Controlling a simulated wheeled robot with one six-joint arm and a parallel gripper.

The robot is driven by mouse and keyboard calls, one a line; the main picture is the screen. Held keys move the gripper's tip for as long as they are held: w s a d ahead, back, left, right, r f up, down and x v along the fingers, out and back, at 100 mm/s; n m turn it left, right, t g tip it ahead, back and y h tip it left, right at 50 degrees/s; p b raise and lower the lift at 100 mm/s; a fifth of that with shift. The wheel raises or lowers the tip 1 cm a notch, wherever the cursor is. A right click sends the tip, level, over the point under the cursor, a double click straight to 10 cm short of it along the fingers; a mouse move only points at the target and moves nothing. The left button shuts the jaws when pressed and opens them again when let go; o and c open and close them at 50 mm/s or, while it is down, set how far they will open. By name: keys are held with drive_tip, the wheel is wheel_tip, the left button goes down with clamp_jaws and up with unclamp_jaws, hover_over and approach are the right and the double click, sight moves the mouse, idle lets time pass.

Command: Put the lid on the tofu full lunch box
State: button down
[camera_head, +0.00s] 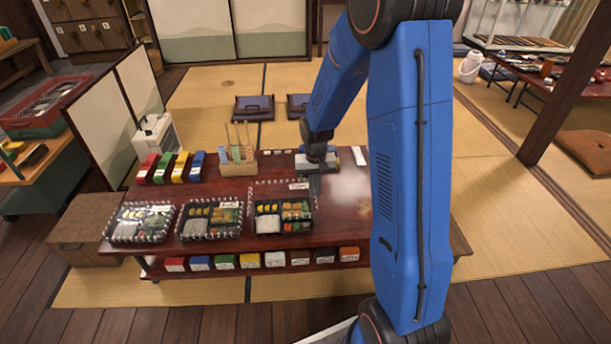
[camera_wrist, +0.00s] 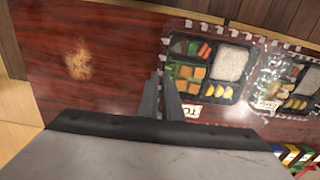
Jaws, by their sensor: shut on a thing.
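The uncovered black lunch box (camera_head: 283,228), with rice, orange pieces and yellow slices, stands on the dark red table. It also shows in the wrist view (camera_wrist: 209,92). A clear lid with a white-dotted rim and a white label (camera_head: 298,186) appears raised just behind and above the box. In the wrist view the lid's label (camera_wrist: 188,112) is partly cut off beside the fingers, and its dotted rim overlaps the box. My gripper (camera_head: 315,190) is shut on the lid's edge. The fingers also show in the wrist view (camera_wrist: 160,98). The exact gap between lid and box is unclear.
Two lunch boxes with dotted-rim lids, one at far left (camera_head: 142,224) and one in the middle (camera_head: 211,221), stand to the left. Coloured cases (camera_head: 180,168) and a wooden chopstick holder (camera_head: 239,168) stand behind.

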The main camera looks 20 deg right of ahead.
sight(313, 200)
drive_tip(key=shift+w, duration=0.5)
drive_tip(key=shift+f, duration=3)
drive_tip(key=shift+s+f, duration=0.1)
drive_tip(key=shift+f, duration=1.2)
idle(0.7)
drive_tip(key=c, duration=1.3)
unclamp_jaws()
drive_tip(key=shift+r, duration=4)
